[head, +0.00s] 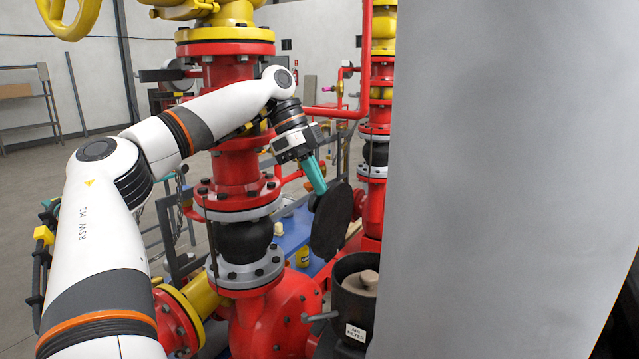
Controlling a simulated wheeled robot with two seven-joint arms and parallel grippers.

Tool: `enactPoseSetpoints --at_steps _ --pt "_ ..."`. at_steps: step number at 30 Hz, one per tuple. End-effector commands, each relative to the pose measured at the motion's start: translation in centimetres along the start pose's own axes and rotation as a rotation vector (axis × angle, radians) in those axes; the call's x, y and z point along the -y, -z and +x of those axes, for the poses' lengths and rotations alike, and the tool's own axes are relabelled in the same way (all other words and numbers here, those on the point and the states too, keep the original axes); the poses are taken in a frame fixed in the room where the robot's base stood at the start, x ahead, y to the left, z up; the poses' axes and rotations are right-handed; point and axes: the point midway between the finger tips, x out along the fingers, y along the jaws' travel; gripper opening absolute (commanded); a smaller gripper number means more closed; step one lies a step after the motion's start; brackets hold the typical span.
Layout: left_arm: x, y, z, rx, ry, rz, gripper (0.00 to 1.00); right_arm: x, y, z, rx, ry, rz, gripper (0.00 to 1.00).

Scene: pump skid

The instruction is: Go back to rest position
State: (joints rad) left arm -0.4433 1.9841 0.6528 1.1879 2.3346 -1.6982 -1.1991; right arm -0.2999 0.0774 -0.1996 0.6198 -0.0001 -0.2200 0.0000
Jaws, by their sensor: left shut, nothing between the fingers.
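My left arm reaches in from the left, and its gripper (318,186) has teal fingers pointing down. The gripper is shut and empty. Its fingertips are beside the upper edge of a black round disc (331,228) that stands nearly upright. I cannot tell whether they touch it. Below the disc is a black open-topped canister (357,325) labelled "AIR FILTER", with a tan knobbed part (361,281) inside. My right gripper is not in view.
A red flanged pipe column (238,170) stands close by my left forearm. A second red column (376,140) stands behind the disc. A large plain grey surface (510,170) fills the right side and hides what is behind it. Open floor lies at the far left.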

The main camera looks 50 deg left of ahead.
Motion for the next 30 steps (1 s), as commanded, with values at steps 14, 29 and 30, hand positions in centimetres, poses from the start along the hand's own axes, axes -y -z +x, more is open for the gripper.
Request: enactPoseSetpoints --at_steps 14,29,30 --pt "0.1 -4.7 -7.7 0.011 -0.022 0.01 0.0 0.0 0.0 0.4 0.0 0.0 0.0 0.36" --pt "0.2 -5.2 -8.5 0.015 -0.024 0.014 0.0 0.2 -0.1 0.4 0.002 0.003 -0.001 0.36" --pt "0.2 -5.2 -8.6 0.015 -0.024 0.014 0.0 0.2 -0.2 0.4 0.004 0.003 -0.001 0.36"
